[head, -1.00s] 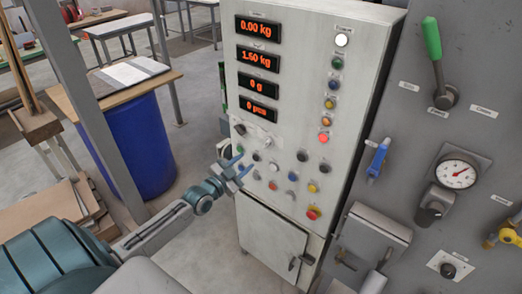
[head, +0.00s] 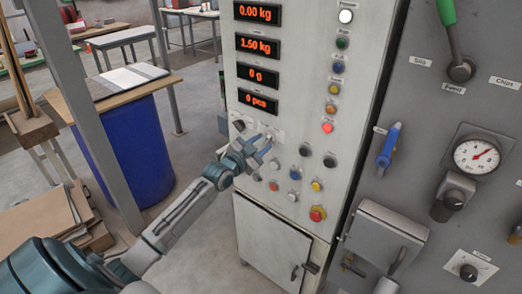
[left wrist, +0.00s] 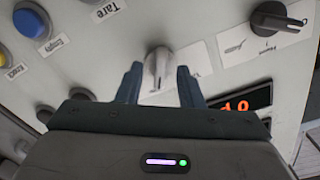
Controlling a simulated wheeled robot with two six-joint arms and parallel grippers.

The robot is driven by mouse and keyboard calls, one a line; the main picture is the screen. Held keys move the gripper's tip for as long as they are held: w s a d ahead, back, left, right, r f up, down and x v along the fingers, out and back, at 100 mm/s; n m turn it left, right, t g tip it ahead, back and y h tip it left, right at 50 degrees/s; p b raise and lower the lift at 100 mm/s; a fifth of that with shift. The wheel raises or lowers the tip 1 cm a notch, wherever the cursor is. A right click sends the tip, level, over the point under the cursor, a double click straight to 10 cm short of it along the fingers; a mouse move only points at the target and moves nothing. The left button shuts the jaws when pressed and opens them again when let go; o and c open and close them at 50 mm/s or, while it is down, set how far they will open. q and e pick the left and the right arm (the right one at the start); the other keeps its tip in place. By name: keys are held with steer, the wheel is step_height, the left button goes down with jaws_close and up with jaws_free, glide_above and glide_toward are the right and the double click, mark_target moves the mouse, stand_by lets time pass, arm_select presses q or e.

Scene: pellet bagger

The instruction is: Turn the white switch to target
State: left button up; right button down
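The white switch (left wrist: 157,66) is a light rotary knob on the grey control panel (head: 296,50). In the left wrist view it lies between the two fingers of my left gripper (left wrist: 160,84), with a gap on each side. The fingers are open and point at the panel. In the head view my left gripper (head: 264,145) is at the panel just below the displays, and its fingers largely hide the white switch. The label beside the switch is too blurred to read. My right gripper is in neither view.
A black rotary switch (left wrist: 280,19) sits beside the white one, also seen in the head view (head: 239,125). Several push buttons lie below and right, including a red one on yellow (head: 318,214). A blue-handled valve (head: 388,146) is on the neighbouring grey panel.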

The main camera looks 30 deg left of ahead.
arm_select(q)
steer(key=shift+w, duration=0.1)
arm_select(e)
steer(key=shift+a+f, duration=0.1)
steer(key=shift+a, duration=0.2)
arm_select(q)
jaws_close()
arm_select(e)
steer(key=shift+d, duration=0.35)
